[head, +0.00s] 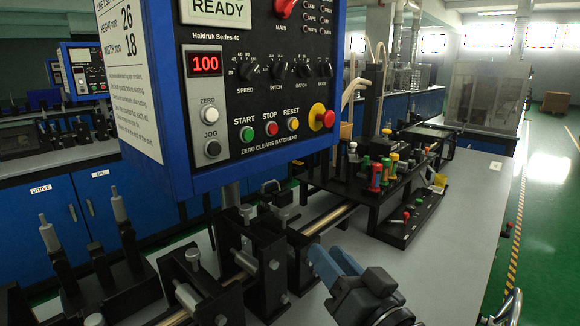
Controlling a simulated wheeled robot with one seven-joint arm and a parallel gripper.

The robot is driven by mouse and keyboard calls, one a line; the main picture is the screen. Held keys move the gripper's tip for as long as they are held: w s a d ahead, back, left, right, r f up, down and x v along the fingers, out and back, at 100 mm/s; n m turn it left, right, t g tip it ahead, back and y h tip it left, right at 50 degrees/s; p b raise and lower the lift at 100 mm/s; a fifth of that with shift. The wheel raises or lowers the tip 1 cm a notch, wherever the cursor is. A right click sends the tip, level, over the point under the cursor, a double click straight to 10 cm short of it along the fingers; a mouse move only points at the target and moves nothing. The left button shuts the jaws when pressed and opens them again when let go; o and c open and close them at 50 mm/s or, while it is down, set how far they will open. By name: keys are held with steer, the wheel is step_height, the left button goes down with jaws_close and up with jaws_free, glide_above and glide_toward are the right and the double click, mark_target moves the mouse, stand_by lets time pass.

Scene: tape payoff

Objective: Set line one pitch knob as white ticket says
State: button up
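The pitch knob (278,71) is a black dial labelled PITCH on the blue-framed control panel (262,110), between the speed knob and the batch knob. Its pointer direction is too small to read surely. A white card (128,75) on the panel's left side reads height mm 26 and width mm 18 above small print. Its top is cut off, and I cannot tell whether it is the ticket. My gripper (326,264), with blue-grey fingers, is low at bottom centre, below and right of the panel, apart from the knob. Its finger gap is unclear.
Other panel controls are the speed knob (247,71), batch knob (304,71), red 100 display (205,64), green start button (247,134) and red-yellow mushroom button (321,117). Black machine brackets (262,265) stand left of my gripper. Grey bench top (455,235) is clear at right.

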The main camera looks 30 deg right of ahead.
steer(key=w+d+r+t+y, duration=0.1)
steer(key=w+d+r, duration=0.1)
steer(key=w+r, duration=0.65)
steer(key=n+t+y, duration=0.2)
steer(key=y, duration=0.1)
glide_toward(285, 71)
steer(key=shift+n, duration=0.3)
steer(key=p+x, duration=0.2)
steer(key=x, duration=0.5)
steer(key=shift+s, duration=0.1)
steer(key=shift+w+a+r, duration=0.15)
steer(key=shift+w+r, duration=0.05)
steer(key=shift+w, duration=0.5)
steer(key=shift+c, duration=0.3)
jaws_close()
